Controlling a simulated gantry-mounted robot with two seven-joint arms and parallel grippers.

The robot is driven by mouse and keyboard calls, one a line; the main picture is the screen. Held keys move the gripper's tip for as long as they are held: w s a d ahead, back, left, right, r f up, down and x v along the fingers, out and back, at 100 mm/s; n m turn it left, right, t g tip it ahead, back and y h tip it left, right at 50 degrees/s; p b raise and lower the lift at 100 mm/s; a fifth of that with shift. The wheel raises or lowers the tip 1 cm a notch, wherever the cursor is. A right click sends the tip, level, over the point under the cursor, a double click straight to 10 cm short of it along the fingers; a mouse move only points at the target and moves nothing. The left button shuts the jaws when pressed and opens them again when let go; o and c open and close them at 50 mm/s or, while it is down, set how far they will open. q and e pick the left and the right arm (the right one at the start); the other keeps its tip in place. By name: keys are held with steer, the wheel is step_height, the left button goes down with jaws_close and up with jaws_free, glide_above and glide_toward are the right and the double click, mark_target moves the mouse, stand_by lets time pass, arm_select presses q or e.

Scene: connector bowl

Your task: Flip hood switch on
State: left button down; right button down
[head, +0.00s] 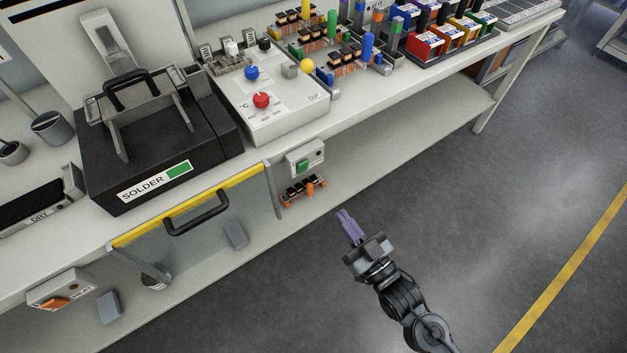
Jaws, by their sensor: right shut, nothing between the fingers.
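A small white switch box with a green rocker (303,166) is mounted under the bench's front edge, right of the yellow-edged panel. A second white box with an orange rocker (54,303) is mounted at the lower left. Its label is too small to read surely, and I cannot tell which box is the hood switch or how either rocker is set. My right gripper (345,220) is shut and empty, with purple fingers pointing up and left. It is over the floor in the picture, below and right of the green rocker and apart from it. My left gripper is not in view.
A clear panel with a yellow edge (190,204) and black handle (196,213) hangs at the bench front. The black SOLDER unit (155,150) and a white box with a red knob (262,100) stand on the bench. Grey floor (480,200) at the right is clear.

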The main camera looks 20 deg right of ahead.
steer(key=f, duration=0.2)
steer(key=b, duration=0.6)
glide_toward(304, 165)
steer(key=x, duration=0.5)
steer(key=shift+w+a, duration=0.1)
steer(key=shift+w, duration=0.15)
steer(key=shift+w+a+r, duration=0.15)
steer(key=shift+w+r, duration=0.1)
steer(key=shift+w, duration=0.35)
